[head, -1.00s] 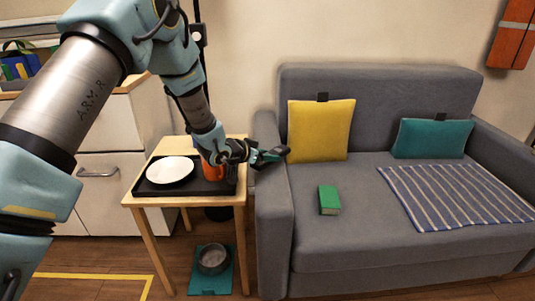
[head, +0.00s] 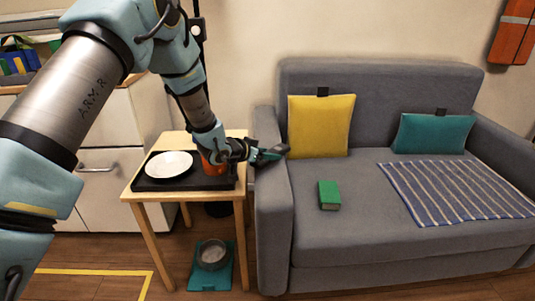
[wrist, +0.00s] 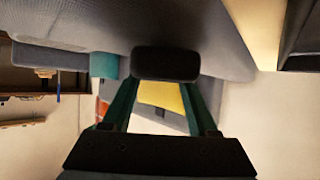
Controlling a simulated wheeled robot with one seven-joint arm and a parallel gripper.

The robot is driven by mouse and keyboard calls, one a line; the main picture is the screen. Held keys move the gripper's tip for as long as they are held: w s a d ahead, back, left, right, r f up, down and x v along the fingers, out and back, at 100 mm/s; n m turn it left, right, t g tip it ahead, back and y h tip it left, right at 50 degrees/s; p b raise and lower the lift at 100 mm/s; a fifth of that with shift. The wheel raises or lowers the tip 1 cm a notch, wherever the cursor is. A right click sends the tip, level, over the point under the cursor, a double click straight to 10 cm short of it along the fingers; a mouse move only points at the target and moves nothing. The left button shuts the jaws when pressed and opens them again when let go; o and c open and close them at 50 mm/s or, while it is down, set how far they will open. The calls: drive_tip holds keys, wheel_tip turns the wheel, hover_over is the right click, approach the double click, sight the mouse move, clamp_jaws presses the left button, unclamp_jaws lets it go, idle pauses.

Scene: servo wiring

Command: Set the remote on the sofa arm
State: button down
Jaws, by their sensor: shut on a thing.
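My gripper (head: 272,154) is over the rear part of the sofa's left arm (head: 273,205), just right of the side table. In the wrist view its two green fingers are shut on a dark, rounded block, the remote (wrist: 165,64). The remote's end faces the wrist camera, and the grey sofa fabric lies close behind it. In the head view the remote is hard to tell apart from the dark fingers. I cannot tell whether it touches the sofa arm.
A wooden side table (head: 133,192) holds a black tray (head: 150,184) with a white plate (head: 169,165) and an orange cup (head: 212,170) beside my wrist. The arm's front top is clear.

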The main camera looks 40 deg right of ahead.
drive_tip(key=shift+f, duration=0.1)
drive_tip(key=shift+c, duration=0.5)
unclamp_jaws()
drive_tip(key=shift+a, duration=0.1)
drive_tip(key=v, duration=1)
drive_tip(key=shift+a+p, duration=0.3)
drive_tip(key=shift+s, duration=0.15)
